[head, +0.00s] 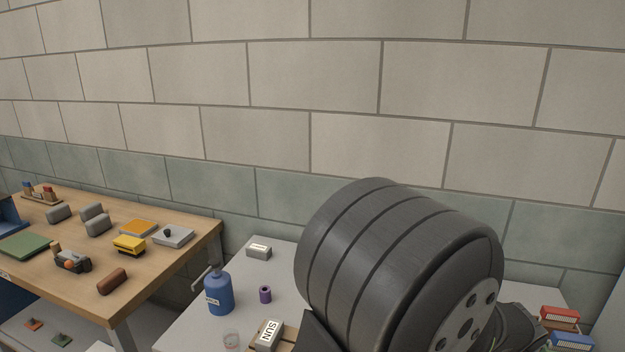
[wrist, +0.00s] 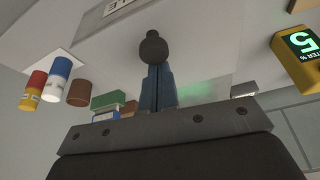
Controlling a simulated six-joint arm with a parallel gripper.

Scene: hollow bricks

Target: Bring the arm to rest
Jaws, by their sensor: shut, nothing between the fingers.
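In the wrist view my gripper (wrist: 157,88) shows as two blue-grey fingers pressed together, shut with nothing between them. A dark round knob (wrist: 153,47) appears just past the fingertips; I cannot tell whether it touches them. In the head view a large dark ribbed part of my own arm fills the lower middle and right, standing over the grey table (head: 205,325). My gripper does not show in the head view.
A blue bottle (head: 218,293), a purple ring (head: 265,294) and a small labelled box (head: 259,251) stand on the grey table. A wooden table (head: 165,265) with several small items is at left. The wrist view shows a yellow meter (wrist: 298,58) and a brown cylinder (wrist: 79,93).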

